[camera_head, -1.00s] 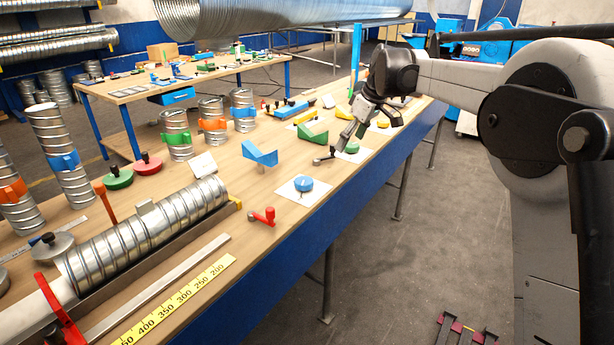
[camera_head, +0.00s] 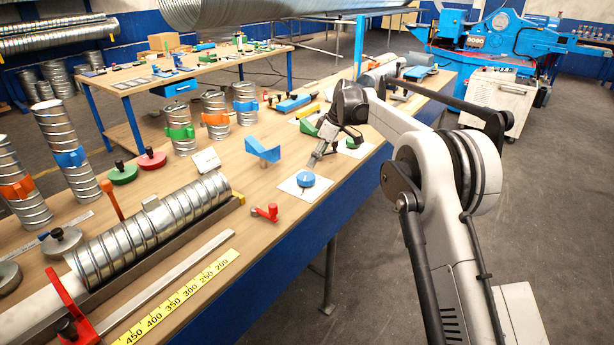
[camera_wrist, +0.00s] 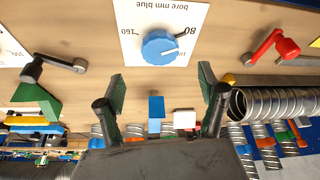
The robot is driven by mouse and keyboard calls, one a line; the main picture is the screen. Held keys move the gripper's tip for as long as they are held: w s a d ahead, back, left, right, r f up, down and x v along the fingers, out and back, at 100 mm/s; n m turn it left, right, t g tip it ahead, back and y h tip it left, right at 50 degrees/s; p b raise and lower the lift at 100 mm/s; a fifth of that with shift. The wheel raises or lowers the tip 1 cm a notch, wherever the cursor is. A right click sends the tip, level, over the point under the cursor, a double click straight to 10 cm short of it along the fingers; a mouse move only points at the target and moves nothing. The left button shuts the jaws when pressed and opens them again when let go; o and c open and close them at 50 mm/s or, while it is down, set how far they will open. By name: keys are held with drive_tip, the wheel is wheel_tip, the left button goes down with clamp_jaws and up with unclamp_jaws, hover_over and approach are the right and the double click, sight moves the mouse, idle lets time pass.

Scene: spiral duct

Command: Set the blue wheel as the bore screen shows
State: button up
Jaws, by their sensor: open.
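The blue wheel (camera_head: 305,180) sits on a white card (camera_head: 290,189) near the bench's front edge. In the wrist view the wheel (camera_wrist: 160,47) is upside down on its card (camera_wrist: 192,14), which reads "bore mm blue" with marks 160 and 80. A pale mark shows on the wheel; its exact reading is too small to tell. My gripper (camera_head: 316,160) is beside and just above the wheel, apart from it. In the wrist view my gripper (camera_wrist: 161,80) is open and empty, its fingers spread either side below the wheel. A blue angled stand (camera_head: 263,151) is behind the wheel; no screen reading is legible.
A red crank (camera_head: 266,212) stands left of the wheel card. A green angled stand (camera_head: 309,127) is farther along the bench. The ribbed duct (camera_head: 150,230) and yellow scale (camera_head: 180,297) fill the near left. Clear wood surrounds the wheel card.

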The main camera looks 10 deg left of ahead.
sight(307, 176)
drive_tip(key=x, duration=1)
drive_tip(key=shift+r, duration=0.1)
drive_tip(key=shift+c, duration=0.4)
drive_tip(key=c, duration=1.1)
